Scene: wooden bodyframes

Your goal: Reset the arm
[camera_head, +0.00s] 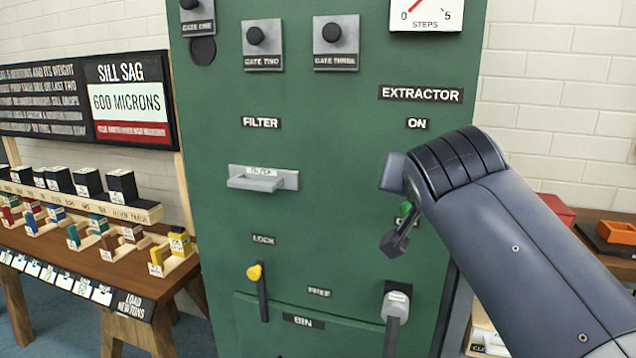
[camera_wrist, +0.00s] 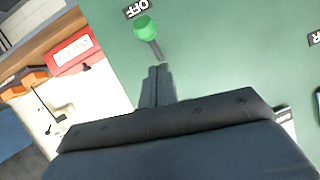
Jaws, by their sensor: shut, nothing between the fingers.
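My arm comes in from the right in the head view, and my gripper (camera_head: 391,243) hangs in front of the green cabinet (camera_head: 330,160), below the ON label. In the wrist view my gripper (camera_wrist: 157,75) is shut and empty. Its tips point at a lever with a green knob (camera_wrist: 145,27), which lies beside the OFF label (camera_wrist: 136,9). I cannot tell whether the tips touch the lever. In the head view the green knob (camera_head: 406,209) is mostly hidden by my gripper and wrist.
The cabinet has a filter handle (camera_head: 262,179), a yellow-knobbed lock lever (camera_head: 255,275) and a pale-knobbed lever (camera_head: 396,305). A bench (camera_head: 180,280) with coloured blocks stands left. A red box (camera_wrist: 72,50) and orange trays (camera_head: 617,232) lie right of the cabinet.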

